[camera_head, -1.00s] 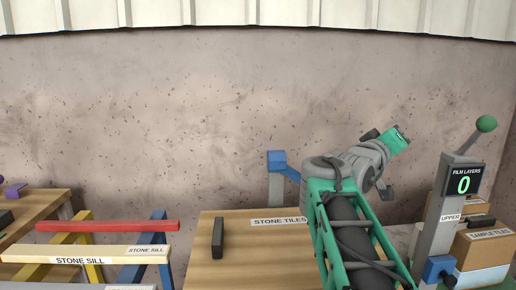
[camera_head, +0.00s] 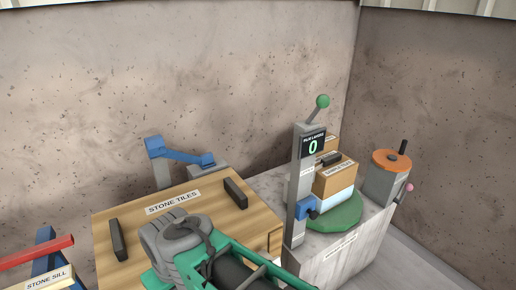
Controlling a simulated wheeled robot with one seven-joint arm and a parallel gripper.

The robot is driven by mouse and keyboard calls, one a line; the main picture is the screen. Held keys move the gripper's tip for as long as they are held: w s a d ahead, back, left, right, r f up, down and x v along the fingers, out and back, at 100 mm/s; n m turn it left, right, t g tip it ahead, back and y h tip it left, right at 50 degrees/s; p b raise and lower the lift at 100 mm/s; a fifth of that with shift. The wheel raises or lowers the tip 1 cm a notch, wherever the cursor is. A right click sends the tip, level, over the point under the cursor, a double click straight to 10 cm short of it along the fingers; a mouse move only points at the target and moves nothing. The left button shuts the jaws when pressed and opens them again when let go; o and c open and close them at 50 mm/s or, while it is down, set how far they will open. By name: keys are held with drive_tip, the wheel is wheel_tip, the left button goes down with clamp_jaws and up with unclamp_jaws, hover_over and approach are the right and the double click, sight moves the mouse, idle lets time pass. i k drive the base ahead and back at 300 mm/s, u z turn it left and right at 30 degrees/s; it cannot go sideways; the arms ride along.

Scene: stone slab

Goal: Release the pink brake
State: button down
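The device stands at the far right end of a stone-topped counter. My arm enters from the bottom of the head view, green-framed with grey joints, well to the left of the pink knob. My gripper does not show in this view.
A grey post (camera_head: 299,190) with a green-knobbed lever, a display reading 0 and a blue clamp stands left of the device. Boxes (camera_head: 336,178) rest on a green turntable (camera_head: 340,218). A wooden stone tiles crate (camera_head: 128,207) and coloured sills lie left. Walls stand behind and right.

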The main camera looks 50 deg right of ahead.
sight(408, 187)
drive_tip(key=z, duration=3.6)
drive_tip(key=i, duration=3.3)
drive_tip(key=u, duration=3.5)
